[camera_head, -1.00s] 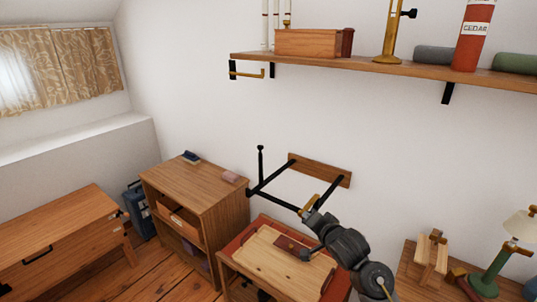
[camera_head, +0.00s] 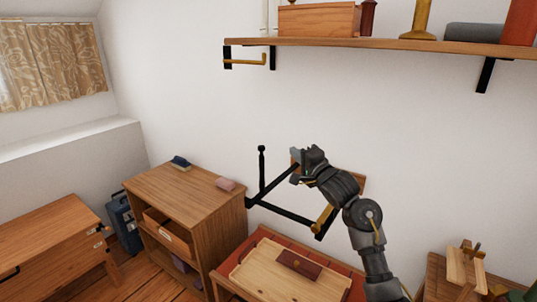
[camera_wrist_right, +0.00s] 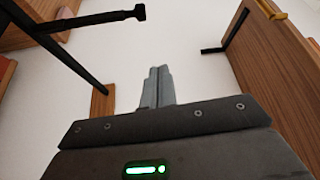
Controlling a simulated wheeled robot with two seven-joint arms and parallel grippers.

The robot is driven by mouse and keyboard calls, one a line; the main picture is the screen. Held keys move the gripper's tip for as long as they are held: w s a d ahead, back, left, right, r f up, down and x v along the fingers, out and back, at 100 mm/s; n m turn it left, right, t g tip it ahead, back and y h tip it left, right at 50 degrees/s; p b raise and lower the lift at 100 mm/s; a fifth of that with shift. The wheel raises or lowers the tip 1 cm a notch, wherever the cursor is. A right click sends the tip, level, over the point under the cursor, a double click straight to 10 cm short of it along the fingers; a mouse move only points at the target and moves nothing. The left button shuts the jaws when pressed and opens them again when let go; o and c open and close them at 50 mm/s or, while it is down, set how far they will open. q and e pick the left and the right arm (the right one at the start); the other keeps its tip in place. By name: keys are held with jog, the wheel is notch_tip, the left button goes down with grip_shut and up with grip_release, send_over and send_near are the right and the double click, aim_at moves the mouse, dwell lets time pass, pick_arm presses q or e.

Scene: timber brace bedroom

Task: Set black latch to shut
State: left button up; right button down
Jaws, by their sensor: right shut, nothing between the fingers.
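A black bar frame (camera_head: 283,211) stands out from a wooden board (camera_head: 357,183) on the wall. At its left corner a black upright post with a knobbed top (camera_head: 262,165) stands straight up; I take this for the black latch, though the picture does not name it. A brass piece (camera_head: 322,215) sits at the frame's right arm. My right gripper (camera_head: 296,158) is shut and empty, in front of the board and right of the post, apart from it. In the right wrist view its closed fingers (camera_wrist_right: 157,86) point at the wall, with a black bar (camera_wrist_right: 95,20) at upper left. My left gripper is out of view.
Below stand a cabinet (camera_head: 185,190) and a low table with a wooden tray (camera_head: 265,270). The wall between frame and shelf is clear.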

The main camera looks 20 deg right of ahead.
jog(key=w+f, duration=0.2)
pick_arm(q)
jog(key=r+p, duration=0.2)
jog(key=p, duration=0.1)
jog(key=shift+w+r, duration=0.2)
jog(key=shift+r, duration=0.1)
pick_arm(e)
send_over(262, 164)
jog(key=d, duration=0.3)
jog(key=shift+s+r, duration=0.35)
pick_arm(q)
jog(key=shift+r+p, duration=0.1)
jog(key=shift+p, duration=0.25)
pick_arm(e)
jog(key=shift+a, duration=0.1)
